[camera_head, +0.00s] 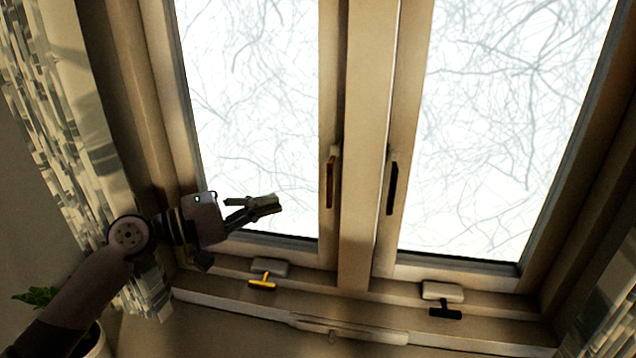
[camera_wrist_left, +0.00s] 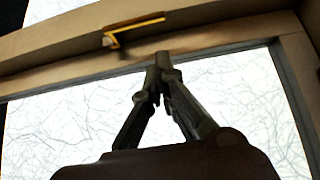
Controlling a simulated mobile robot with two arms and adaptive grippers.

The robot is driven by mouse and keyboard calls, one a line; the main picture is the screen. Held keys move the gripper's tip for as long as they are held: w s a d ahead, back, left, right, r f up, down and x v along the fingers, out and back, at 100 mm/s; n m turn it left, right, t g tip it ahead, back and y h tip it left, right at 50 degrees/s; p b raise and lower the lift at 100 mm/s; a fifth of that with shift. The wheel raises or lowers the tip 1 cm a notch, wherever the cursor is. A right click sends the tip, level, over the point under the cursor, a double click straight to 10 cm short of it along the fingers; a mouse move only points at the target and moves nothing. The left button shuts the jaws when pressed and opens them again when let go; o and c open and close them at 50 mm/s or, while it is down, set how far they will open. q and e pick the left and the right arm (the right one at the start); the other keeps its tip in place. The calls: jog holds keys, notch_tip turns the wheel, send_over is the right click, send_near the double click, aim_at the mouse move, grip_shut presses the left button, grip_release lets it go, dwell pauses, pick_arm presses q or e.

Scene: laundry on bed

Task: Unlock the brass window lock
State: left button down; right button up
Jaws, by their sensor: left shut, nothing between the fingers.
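The brass window lock (camera_head: 262,284) is a small yellow T-shaped lever below a grey housing (camera_head: 269,267) on the bottom frame of the left window. My left gripper (camera_head: 275,204) reaches in from the left, in front of the left pane. In the head view it appears above the lock and apart from it. Its fingertips (camera_wrist_left: 161,62) are together, with nothing between them. My right gripper is not in view.
A black lock lever (camera_head: 445,312) sits below the right window. A brownish upright handle (camera_head: 330,182) and a black one (camera_head: 392,187) flank the centre post (camera_head: 366,130). A patterned curtain (camera_head: 75,150) hangs at left, with a potted plant (camera_head: 38,296) below.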

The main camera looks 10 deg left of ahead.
aim_at(331, 179)
pick_arm(q)
jog(key=p+x, duration=0.4)
jog(key=x, duration=0.5)
jog(key=shift+s+d, duration=0.2)
jog(key=shift+d, duration=0.25)
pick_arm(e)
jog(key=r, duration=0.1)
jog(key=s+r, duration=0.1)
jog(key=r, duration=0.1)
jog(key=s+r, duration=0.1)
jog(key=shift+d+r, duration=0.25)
pick_arm(q)
jog(key=shift+r, duration=0.2)
jog(key=shift+p, duration=0.35)
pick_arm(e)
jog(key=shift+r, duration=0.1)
